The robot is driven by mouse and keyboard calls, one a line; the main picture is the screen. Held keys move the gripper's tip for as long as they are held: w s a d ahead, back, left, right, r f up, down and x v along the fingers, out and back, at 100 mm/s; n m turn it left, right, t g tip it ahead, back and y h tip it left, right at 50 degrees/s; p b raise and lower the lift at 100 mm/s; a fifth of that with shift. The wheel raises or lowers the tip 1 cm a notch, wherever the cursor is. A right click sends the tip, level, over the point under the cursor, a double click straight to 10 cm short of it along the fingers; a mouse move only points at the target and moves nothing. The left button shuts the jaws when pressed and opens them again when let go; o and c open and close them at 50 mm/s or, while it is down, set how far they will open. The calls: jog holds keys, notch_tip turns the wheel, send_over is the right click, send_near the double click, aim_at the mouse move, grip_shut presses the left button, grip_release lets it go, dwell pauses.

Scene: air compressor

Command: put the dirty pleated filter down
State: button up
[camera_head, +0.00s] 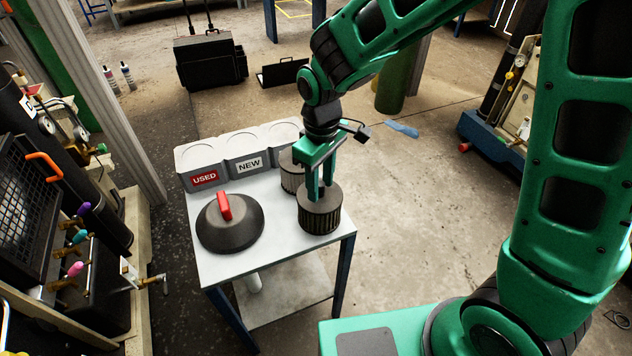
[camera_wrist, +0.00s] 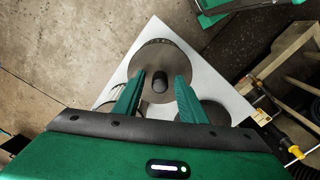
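A dark pleated filter (camera_head: 320,212) with a brownish side appears to stand upright on the small white table (camera_head: 225,268), near its right corner. In the wrist view its round grey top (camera_wrist: 160,55) has a dark central knob (camera_wrist: 160,82). My gripper (camera_head: 321,190) points down over this filter. Its two fingers (camera_wrist: 159,78) are open on either side of the knob, with a visible gap at each. A second pleated filter (camera_head: 291,178) stands just behind, partly hidden by my gripper. I cannot tell for certain which filter is the dirty one.
A grey tray block with round recesses, a red USED label (camera_head: 204,178) and a white NEW label (camera_head: 249,164) lies along the table's back. A dark domed cover (camera_head: 230,230) with a red handle (camera_head: 224,206) sits at left. Some tabletop in front is clear.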

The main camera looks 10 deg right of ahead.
notch_tip(320, 180, up, 12)
dwell(0.5)
jog(key=shift+r, duration=0.1)
jog(key=s+d+r+m, duration=0.1)
jog(key=s+d+m, duration=0.3)
jog(key=d, duration=0.8)
jog(key=s+d+r+m, duration=0.1)
jog(key=s+d+m, duration=0.25)
jog(key=d, duration=0.85)
jog(key=s+d+f+m, duration=0.2)
jog(key=s+d+m, duration=0.6)
jog(key=s, duration=0.5)
jog(key=shift+s+d+f, duration=0.25)
jog(key=shift+s+d, duration=0.15)
